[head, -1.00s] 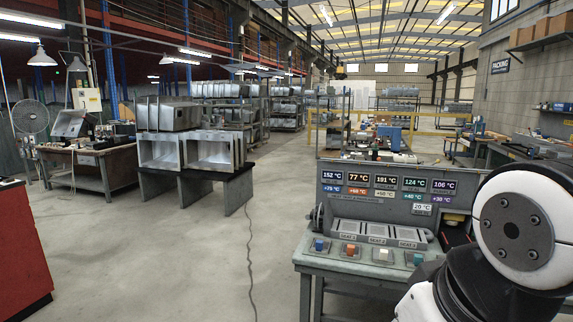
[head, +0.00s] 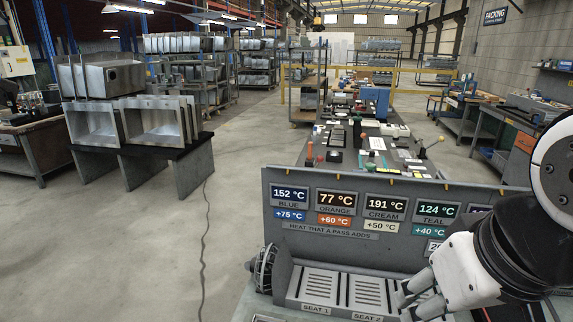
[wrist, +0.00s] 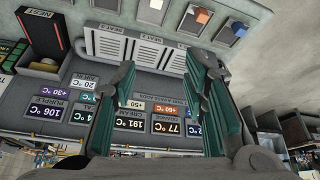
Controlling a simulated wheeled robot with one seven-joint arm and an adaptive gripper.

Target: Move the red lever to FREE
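On the long bench behind the console, a small upright handle with an orange-red knob (head: 309,148) shows in the head view. Another small reddish knob (head: 362,136) stands farther right. Both are too small to read any label, and I cannot tell which is the red lever. No FREE marking is legible. My gripper (wrist: 160,58) is open and empty in the wrist view, its two dark teal fingers apart above the console. It is well away from the knobbed handles. My arm hides the right part of the console in the head view.
The grey console (head: 350,253) carries temperature displays and slotted seats, with a dark wheel (head: 265,268) at its left end. Coloured buttons (wrist: 202,17) show in the wrist view. A black table (head: 140,150) holds metal sinks.

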